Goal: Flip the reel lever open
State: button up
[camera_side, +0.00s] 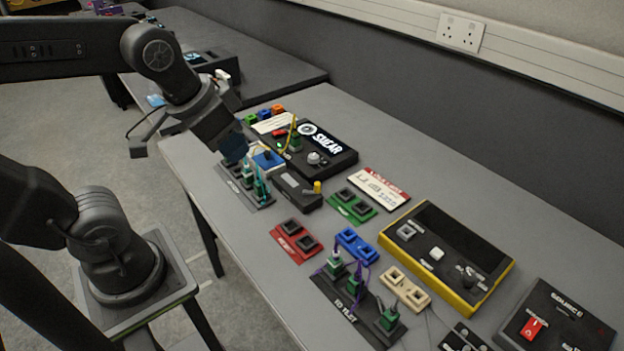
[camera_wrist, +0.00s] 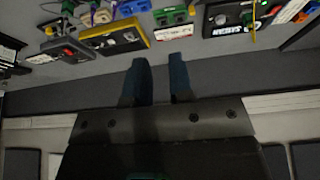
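No part is labelled as a reel, so I cannot tell for certain which part is the reel lever. A dark grey box with a yellow-tipped lever (camera_side: 317,187) stands near the middle of the bench in the side view. My gripper (camera_side: 232,149) is above the bench, left of that box and over the near side of a row of connectors. In the wrist view my gripper (camera_wrist: 159,82) shows two blue fingers apart, with nothing between them. The yellow-tipped lever cannot be made out in the wrist view.
A yellow-edged box (camera_side: 490,267) and the SOURCE box (camera_side: 590,335) lie right. Free bench lies along the near edge and the wall.

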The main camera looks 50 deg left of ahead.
jog(key=w, duration=0.2)
jog(key=w+a+f+m+g+h, duration=0.1)
jog(key=w, duration=0.2)
jog(key=w+a+m+g, duration=0.1)
jog(key=w, duration=0.1)
jog(key=shift+w+a+f+h, duration=0.15)
jog(key=shift+w+f+h, duration=0.15)
jog(key=shift+w, duration=0.1)
grip_shut()
jog(key=w+a+f+m+g+h, duration=0.1)
jog(key=w+a+f+m+h, duration=0.3)
jog(key=w+a+f, duration=0.9)
notch_tip(320, 180, down, 3)
jog(key=shift+w+a+r+h, duration=0.1)
jog(key=shift+w+a+h, duration=0.25)
jog(key=shift+w+h, duration=0.45)
